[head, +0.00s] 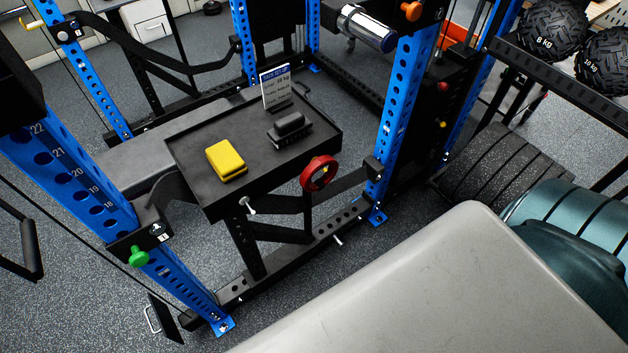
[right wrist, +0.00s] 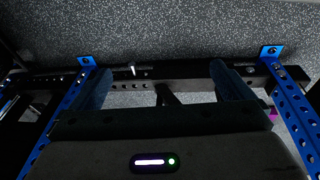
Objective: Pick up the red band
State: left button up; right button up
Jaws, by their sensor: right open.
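The red band (head: 319,173) is a small ring at the front right edge of a black tray (head: 190,172) in the head view. It appears to hang against the tray's outer side; how it is held there cannot be made out. My right gripper (right wrist: 158,76) shows in the right wrist view, with its two dark fingers spread apart and nothing between them. Beyond the fingers are a black crossbar and the speckled floor. The red band is not visible in that view. Neither gripper shows in the head view.
A yellow block (head: 226,160), a dark brush-like object (head: 290,128) and a small sign card (head: 275,87) are on the tray. Blue perforated rack posts (head: 396,115) stand around it. A large grey surface (head: 430,290) fills the lower right. Weight balls (head: 553,28) sit at upper right.

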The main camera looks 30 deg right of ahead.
jog(key=w+r+t+b, duration=0.1)
jog(key=w+r+b, duration=0.35)
jog(key=r, duration=0.75)
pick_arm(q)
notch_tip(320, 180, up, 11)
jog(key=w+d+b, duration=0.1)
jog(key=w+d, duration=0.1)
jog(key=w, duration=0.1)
pick_arm(e)
jog(key=y+b, duration=0.1)
jog(key=y, duration=0.4)
send_near(328, 160)
jog(key=x, duration=0.6)
jog(key=shift+b, duration=0.4)
jog(key=x, duration=0.4)
jog(key=shift+a+f, duration=0.1)
jog(key=shift+w+f, duration=0.1)
jog(key=shift+f, duration=0.15)
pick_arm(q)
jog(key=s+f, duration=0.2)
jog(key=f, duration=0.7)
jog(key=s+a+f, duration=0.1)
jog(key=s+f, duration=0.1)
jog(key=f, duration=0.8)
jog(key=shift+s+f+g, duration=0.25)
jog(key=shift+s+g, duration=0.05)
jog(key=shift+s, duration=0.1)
